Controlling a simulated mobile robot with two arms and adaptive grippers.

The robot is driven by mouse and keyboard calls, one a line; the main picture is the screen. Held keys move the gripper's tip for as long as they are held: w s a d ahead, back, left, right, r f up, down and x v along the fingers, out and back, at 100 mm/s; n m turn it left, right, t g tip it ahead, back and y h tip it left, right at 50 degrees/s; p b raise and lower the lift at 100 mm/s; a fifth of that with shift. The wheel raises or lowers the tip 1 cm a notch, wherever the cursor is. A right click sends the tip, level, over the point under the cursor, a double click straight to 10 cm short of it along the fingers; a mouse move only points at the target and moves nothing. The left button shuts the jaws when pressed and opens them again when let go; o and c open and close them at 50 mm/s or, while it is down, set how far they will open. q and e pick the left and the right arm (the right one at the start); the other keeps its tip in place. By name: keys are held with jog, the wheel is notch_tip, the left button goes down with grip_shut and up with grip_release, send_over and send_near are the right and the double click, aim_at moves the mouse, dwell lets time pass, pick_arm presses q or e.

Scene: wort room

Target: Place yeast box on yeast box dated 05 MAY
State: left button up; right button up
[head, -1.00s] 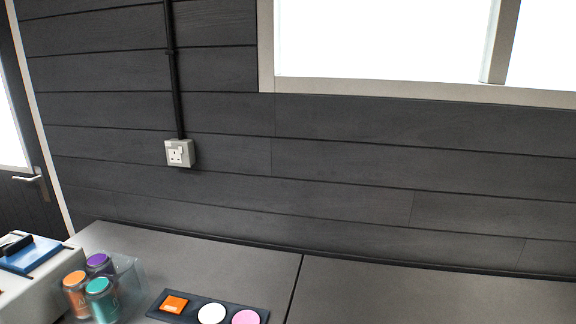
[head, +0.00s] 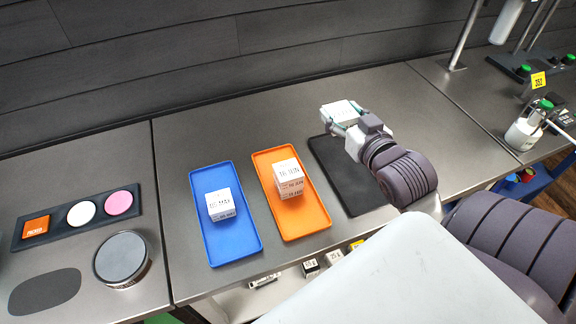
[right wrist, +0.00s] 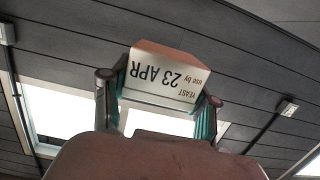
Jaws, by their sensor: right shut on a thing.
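My right gripper (head: 345,119) is shut on a white yeast box (head: 338,111), held above the far end of the black tray. In the right wrist view the held yeast box (right wrist: 162,77) sits between both fingers, its label upside down and reading "YEAST use by 23 APR". A white box (head: 232,205) stands on the blue tray (head: 229,245); its label seems to say MAY, with the day too small to read surely. On the orange tray (head: 305,225) stand white boxes (head: 287,174), apparently two stacked, the top one apparently marked JUN. My left gripper is not in view.
The black tray (head: 352,185) looks empty. A dark holder (head: 60,226) with orange, white and pink pieces and a round grey-topped container (head: 121,259) stand at left. Bare counter lies behind the trays.

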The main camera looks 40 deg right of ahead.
jog(key=shift+d+r, duration=0.1)
jog(key=shift+a+f, duration=0.3)
send_over(288, 170)
notch_tip(288, 170, down, 7)
jog(key=shift+r+p, duration=0.2)
jog(key=shift+p, duration=0.15)
notch_tip(288, 170, down, 2)
jog(key=shift+f, duration=0.1)
jog(key=shift+f+p, duration=0.35)
jog(key=shift+p, duration=0.3)
jog(key=shift+f, duration=0.3)
jog(key=o, duration=1.2)
